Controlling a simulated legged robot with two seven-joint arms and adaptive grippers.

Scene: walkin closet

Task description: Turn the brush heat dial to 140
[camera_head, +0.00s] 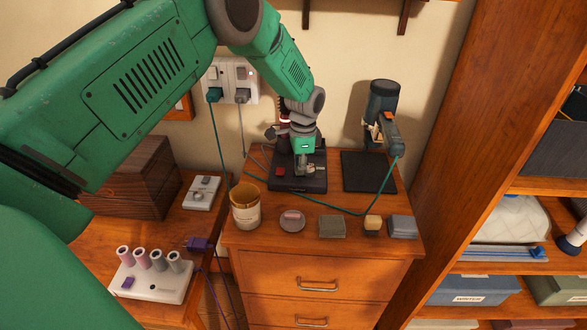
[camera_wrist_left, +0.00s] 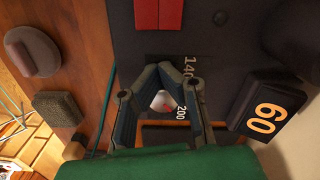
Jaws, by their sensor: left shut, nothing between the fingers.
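The black base unit (camera_head: 290,184) stands on the dresser and carries the dial. In the left wrist view the pale dial (camera_wrist_left: 165,101), with a red mark, shows between the sides of my left gripper (camera_wrist_left: 161,73). The printed 140 (camera_wrist_left: 190,66) and 200 (camera_wrist_left: 181,112) lie near it. In the head view my left gripper (camera_head: 304,168) reaches down over the base unit and hides the dial. Its fingers are shut, with nothing held. I cannot tell exactly where the dial points. My right gripper is not in view.
A cup (camera_head: 245,208) and several small items line the dresser's front. A green cord (camera_head: 345,212) crosses the top.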

